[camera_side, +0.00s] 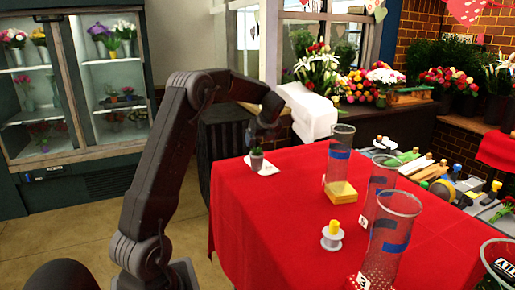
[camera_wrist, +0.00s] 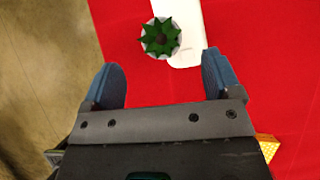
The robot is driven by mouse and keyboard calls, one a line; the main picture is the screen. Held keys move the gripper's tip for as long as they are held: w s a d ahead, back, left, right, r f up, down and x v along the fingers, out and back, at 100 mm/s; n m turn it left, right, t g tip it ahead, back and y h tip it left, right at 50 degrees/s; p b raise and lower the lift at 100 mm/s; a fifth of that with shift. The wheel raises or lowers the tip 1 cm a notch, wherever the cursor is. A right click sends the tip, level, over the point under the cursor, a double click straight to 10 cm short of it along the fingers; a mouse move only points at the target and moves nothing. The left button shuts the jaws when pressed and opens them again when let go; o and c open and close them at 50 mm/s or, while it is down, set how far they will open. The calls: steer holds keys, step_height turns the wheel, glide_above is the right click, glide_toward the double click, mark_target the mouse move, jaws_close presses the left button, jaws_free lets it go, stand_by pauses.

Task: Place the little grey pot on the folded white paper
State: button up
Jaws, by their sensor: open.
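The little grey pot (camera_side: 257,157) holds a small green plant and stands upright on the folded white paper (camera_side: 271,169) near the table's left edge. In the wrist view the pot (camera_wrist: 148,47) shows from above, over the left part of the paper (camera_wrist: 187,31), with its left side reaching past the paper's edge. My gripper (camera_side: 267,133) is just above the pot in the side view. In the wrist view my gripper (camera_wrist: 163,85) is open and empty, its two blue-grey fingers apart, with the pot beyond the fingertips.
The red-covered table (camera_side: 232,208) holds several glass cylinders (camera_side: 341,150), a yellow block (camera_side: 341,191) and a white round piece with a yellow top (camera_side: 332,236). A white box (camera_side: 308,112) is behind the pot.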

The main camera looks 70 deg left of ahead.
steer(key=s+d+r+n+t+h, duration=0.1)
steer(key=s+d+r+n, duration=0.15)
steer(key=d, duration=0.65)
steer(key=s+d+r+n+t+h, duration=0.1)
steer(key=s+d+r+n, duration=0.2)
steer(key=d, duration=0.5)
steer(key=s+d+r+n+t+h, duration=0.1)
steer(key=d+r+n+t, duration=0.2)
steer(key=d, duration=0.6)
steer(key=s+d+f+n+h, duration=0.1)
steer(key=s+d+f+n, duration=0.1)
steer(key=s+d+n, duration=0.2)
steer(key=s+d+f+n+h, duration=0.2)
steer(key=s+d+n, duration=0.3)
steer(key=s+d, duration=0.5)
steer(key=shift+s+d+t+h, duration=0.25)
steer(key=shift+d+t+h, duration=0.05)
steer(key=shift+d, duration=0.25)
steer(key=shift+o, duration=0.4)
steer(key=shift+n, duration=0.25)
